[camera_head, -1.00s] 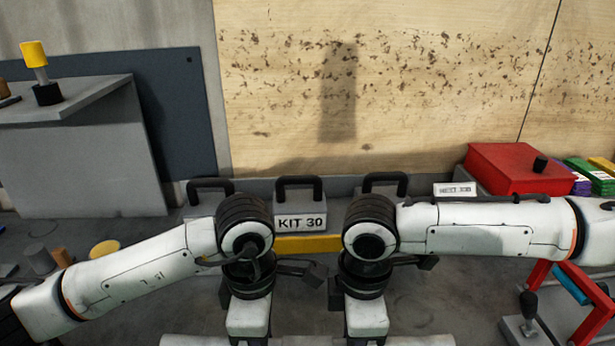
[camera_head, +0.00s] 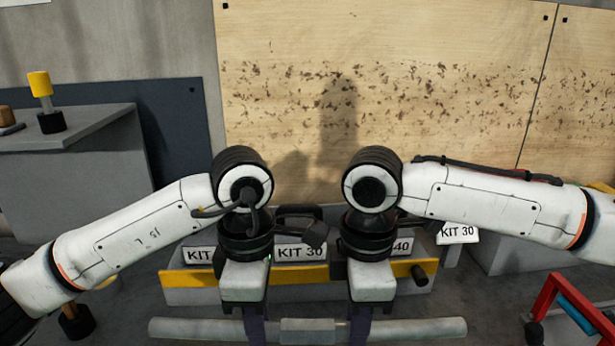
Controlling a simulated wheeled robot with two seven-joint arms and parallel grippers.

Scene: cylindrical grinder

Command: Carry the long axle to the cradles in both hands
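The long axle (camera_head: 190,328) is a grey bar lying level across the bottom of the head view, with a thicker middle section (camera_head: 308,324). My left gripper (camera_head: 253,331) reaches down onto it left of the thick middle. My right gripper (camera_head: 361,331) reaches down onto it right of the middle. The dark fingers of both are at the axle and appear shut on it; the fingertips run to the lower picture edge and are partly hidden. I cannot make out the cradles.
Behind the axle stands a yellow-fronted rack (camera_head: 330,273) with labelled kit boxes (camera_head: 300,252). A red frame with a blue roller (camera_head: 575,312) is at lower right. A grey cabinet (camera_head: 75,175) stands at left. A wooden panel (camera_head: 400,60) closes the back.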

